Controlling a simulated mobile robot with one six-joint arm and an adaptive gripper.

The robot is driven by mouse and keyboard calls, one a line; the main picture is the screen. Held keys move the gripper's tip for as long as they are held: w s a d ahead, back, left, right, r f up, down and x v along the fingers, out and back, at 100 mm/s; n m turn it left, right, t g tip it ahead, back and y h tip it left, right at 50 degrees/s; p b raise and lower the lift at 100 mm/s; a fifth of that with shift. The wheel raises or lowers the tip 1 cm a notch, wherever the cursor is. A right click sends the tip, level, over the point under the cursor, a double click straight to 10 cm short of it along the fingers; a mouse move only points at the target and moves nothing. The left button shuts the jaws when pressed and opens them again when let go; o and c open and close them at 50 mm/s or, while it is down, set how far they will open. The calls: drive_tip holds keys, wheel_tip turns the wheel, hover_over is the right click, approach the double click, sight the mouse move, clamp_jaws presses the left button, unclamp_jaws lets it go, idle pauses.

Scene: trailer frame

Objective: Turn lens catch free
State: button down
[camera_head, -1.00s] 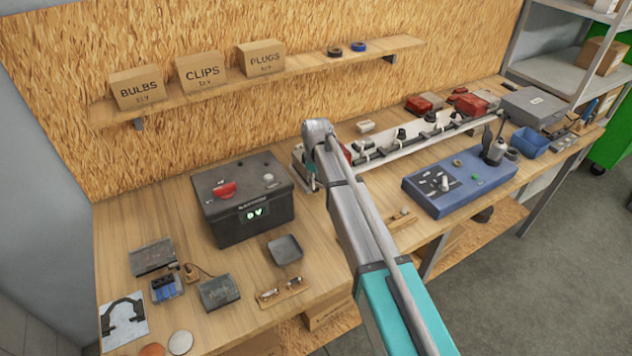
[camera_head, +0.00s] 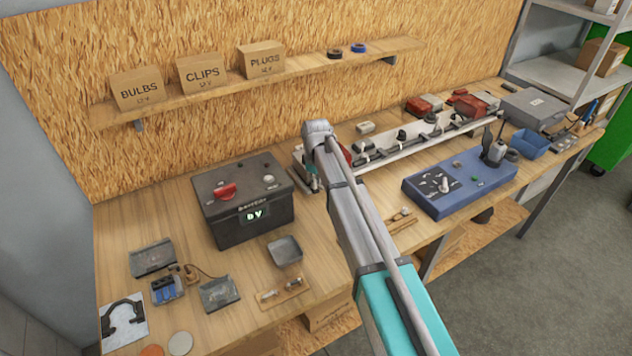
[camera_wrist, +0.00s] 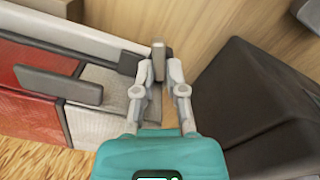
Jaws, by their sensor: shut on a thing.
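In the wrist view my gripper (camera_wrist: 158,75) is shut on a small upright grey-brown tab, the lens catch (camera_wrist: 158,58), at the end of the light frame. The pale frame rail (camera_wrist: 70,38) runs to the left from it. A red lens (camera_wrist: 30,105) with a white section (camera_wrist: 95,128) lies left of the fingers. A dark grey flat bar (camera_wrist: 58,86) lies across these sections, apart from the fingers. In the head view my arm reaches the left end of the long light bar (camera_head: 400,146) and hides most of the gripper and catch.
A black battery box (camera_head: 245,205) stands close left of the gripper; a dark box side (camera_wrist: 265,105) fills the right of the wrist view. A blue control box (camera_head: 460,186) is at right. Small trays and parts lie on the front left bench. A shelf (camera_head: 270,82) hangs behind.

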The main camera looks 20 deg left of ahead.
drive_tip(key=shift+s+m, duration=0.1)
drive_tip(key=shift+m, duration=2.5)
drive_tip(key=c, duration=0.7)
unclamp_jaws()
drive_tip(key=shift+n, duration=0.5)
